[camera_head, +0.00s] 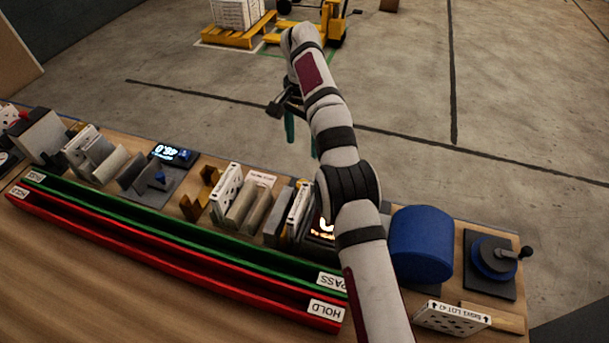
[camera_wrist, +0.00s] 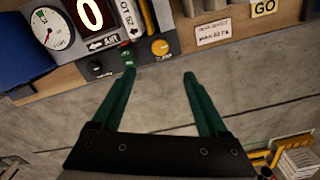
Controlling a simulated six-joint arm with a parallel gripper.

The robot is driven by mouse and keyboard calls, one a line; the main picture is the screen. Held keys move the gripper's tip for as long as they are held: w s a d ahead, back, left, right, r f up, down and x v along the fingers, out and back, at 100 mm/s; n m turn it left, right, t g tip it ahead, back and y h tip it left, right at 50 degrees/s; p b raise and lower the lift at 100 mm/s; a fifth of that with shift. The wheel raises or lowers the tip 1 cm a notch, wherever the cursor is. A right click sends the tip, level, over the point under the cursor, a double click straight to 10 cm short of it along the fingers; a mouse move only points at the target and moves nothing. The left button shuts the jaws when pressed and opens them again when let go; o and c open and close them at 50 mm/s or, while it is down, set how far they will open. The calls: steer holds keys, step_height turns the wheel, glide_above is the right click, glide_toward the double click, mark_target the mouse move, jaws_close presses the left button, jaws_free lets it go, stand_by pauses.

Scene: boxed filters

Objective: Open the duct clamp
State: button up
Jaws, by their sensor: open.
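A dark plate at the right end of the bench carries a blue disc with a black-knobbed lever (camera_head: 495,258); it may be the duct clamp, but I cannot tell for sure. A blue drum-shaped body (camera_head: 420,243) stands just left of it. My gripper (camera_head: 301,135) hangs beyond the bench's far edge, well away from both. In the wrist view my gripper (camera_wrist: 159,74) shows two green fingers spread apart with nothing between them. The lever is not visible in the wrist view.
Green and red rails (camera_head: 180,262) marked PASS and HOLD run along the bench. Boxed filters (camera_head: 226,190) stand behind them. The wrist view shows a gauge (camera_wrist: 52,28), a lit display (camera_wrist: 90,14) and an orange button (camera_wrist: 160,47). Open floor (camera_head: 450,130) lies beyond.

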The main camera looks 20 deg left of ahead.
step_height(320, 180, down, 14)
steer(key=shift+f, duration=0.2)
jaws_close()
stand_by(0.4)
